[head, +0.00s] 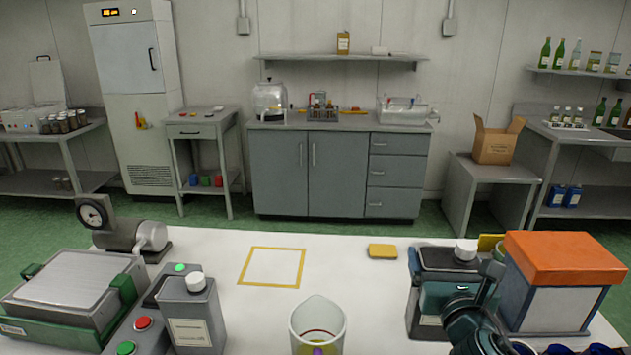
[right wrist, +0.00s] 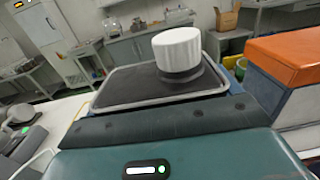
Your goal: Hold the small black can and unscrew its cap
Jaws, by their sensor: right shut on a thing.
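The small black can (head: 426,292) stands upright at the right front of the white table. Its white cap (head: 465,250) sits on top, over a dark neck ring. In the right wrist view the can's dark top (right wrist: 125,88) and the white cap (right wrist: 177,48) show close up. My right gripper (head: 460,293) is at the near side of the can, below the cap, and is shut on the can's body. Its teal housing hides part of the can, and its fingertips are hard to make out. My left gripper is not in view.
A white box with an orange lid (head: 565,258) stands close right of the can. A grey can with a white cap (head: 192,318), a scale (head: 70,300) and a button box (head: 140,330) are at left. A clear jug (head: 317,328) stands front centre. The yellow-outlined square (head: 272,267) is empty.

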